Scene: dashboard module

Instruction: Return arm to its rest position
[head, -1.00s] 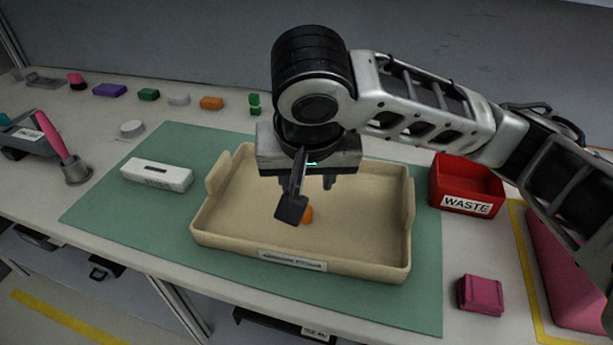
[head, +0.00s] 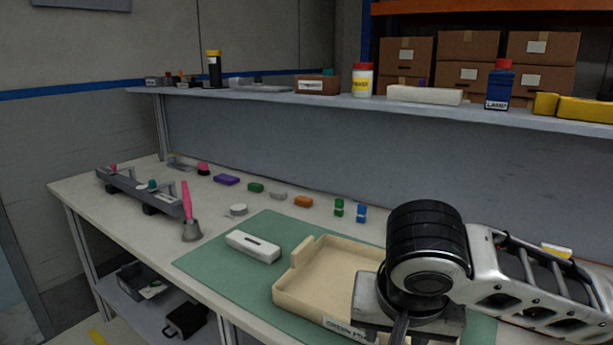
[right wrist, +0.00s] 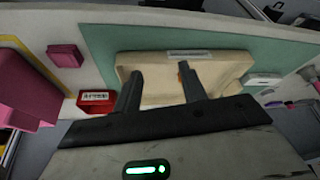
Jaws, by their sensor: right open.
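My right arm comes in from the right in the head view, its gripper (head: 402,330) pointing down over the beige tray (head: 290,289). The fingertips are cut off by the bottom edge there. In the right wrist view my right gripper (right wrist: 158,80) is open, its two dark fingers apart with nothing between them. The tray (right wrist: 150,62) lies beyond the fingers, and a small orange piece (right wrist: 180,78) shows in it beside one finger. My left gripper is not in view.
The tray lies on a green mat (head: 205,262) with a white block (head: 254,247). Small coloured blocks line the bench behind it. A shelf (head: 300,92) with bottles and boxes runs above. In the right wrist view a red waste bin (right wrist: 97,101) and pink box (right wrist: 65,55) sit beside the mat.

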